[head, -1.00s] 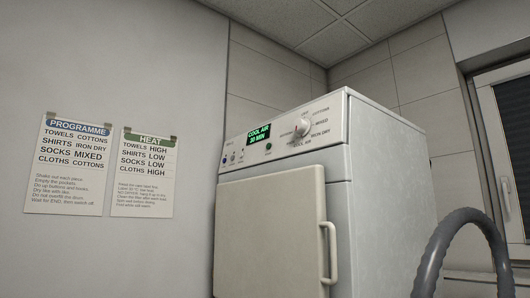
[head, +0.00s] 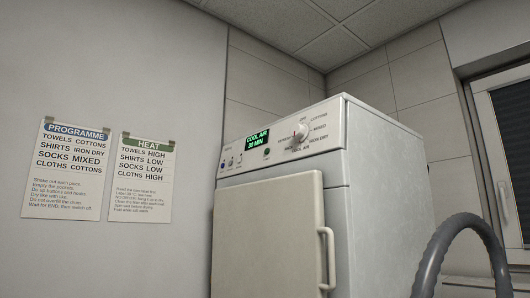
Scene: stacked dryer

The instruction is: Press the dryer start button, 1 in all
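The white dryer (head: 330,210) stands in the middle of the head view, its door shut. Its sloping panel has a lit green display (head: 257,140) that seems to read COOL AIR 30 MIN. A small dark green button (head: 266,153) sits just below the display's right end. Several small buttons or lamps, one of them blue (head: 230,161), are further left; their labels are too small to read. A round programme dial (head: 301,132) is right of the display, ringed by labels including COTTONS, MIXED, IRON DRY and COOL AIR. Neither of my grippers is in view.
A programme sheet (head: 64,171) and a heat sheet (head: 143,178) hang on the left wall. The dryer door has a pale handle (head: 328,258). A thick grey curved tube (head: 465,225) rises at lower right, before a window (head: 510,150).

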